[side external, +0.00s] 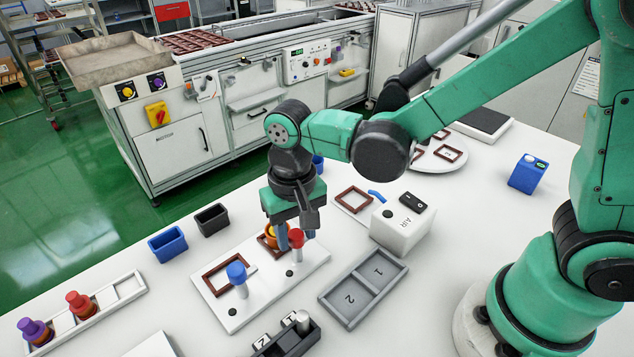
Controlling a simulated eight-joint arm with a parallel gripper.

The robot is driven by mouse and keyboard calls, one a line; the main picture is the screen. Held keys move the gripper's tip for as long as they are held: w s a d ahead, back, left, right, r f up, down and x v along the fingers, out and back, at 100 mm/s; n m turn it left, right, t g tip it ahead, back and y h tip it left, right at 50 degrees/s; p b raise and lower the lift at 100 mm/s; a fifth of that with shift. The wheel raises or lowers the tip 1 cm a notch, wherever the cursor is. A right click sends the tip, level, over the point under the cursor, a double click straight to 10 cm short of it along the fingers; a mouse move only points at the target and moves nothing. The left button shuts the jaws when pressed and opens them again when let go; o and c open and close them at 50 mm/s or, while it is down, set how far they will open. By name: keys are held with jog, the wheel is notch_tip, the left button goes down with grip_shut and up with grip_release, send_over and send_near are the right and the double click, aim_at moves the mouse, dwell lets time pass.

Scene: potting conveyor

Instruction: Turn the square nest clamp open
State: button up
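A white fixture plate (262,312) lies on the table. A brown square frame (212,290) sits at its left, beside a post with a blue knob (237,271). A second brown frame, partly hidden, sits farther back beside a post with a red knob (295,237). An orange round piece (271,240) shows at this second frame. My gripper (294,238) points down over the second frame, right by the orange piece and the red knob. Its fingers partly hide the orange piece, and I cannot tell whether they grip anything. Which knob belongs to the square nest clamp is unclear.
A grey two-slot tray (347,314) and a white AIR box (402,232) stand right of the plate. Blue (167,244) and black (212,220) bins stand behind left. A white rack (98,312) holds purple and red knobbed pieces. A black block (287,342) stands in front.

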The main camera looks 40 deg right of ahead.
aim_at(297, 234)
jog(key=shift+o, duration=0.8)
jog(key=shift+r, duration=2.8)
